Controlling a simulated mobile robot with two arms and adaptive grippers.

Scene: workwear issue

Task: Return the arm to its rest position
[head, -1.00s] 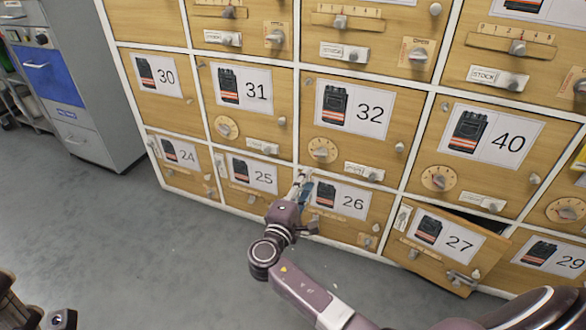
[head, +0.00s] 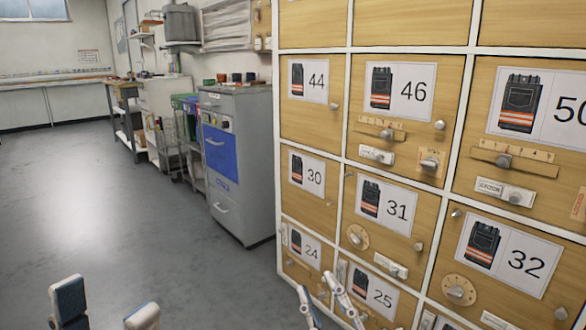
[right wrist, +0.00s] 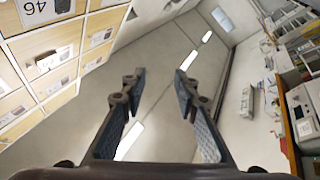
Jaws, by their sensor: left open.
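My right gripper (head: 325,300) is at the bottom of the head view, in front of the lower locker doors by number 25 (head: 368,292). Its two fingers are spread and point upward. In the right wrist view my right gripper (right wrist: 160,80) is open, with nothing between its dark fingers and the ceiling behind them. My left gripper (head: 106,312) is at the lower left of the head view over the floor. Its two blue-and-white fingertips stand wide apart with nothing between them. Most of both arms is out of view.
The wooden locker wall (head: 314,125) with numbered doors fills the right side. A grey cabinet with a blue drawer (head: 220,155) stands beyond it. Shelves and a workbench (head: 40,87) are farther back. The grey floor (head: 120,200) at left is clear.

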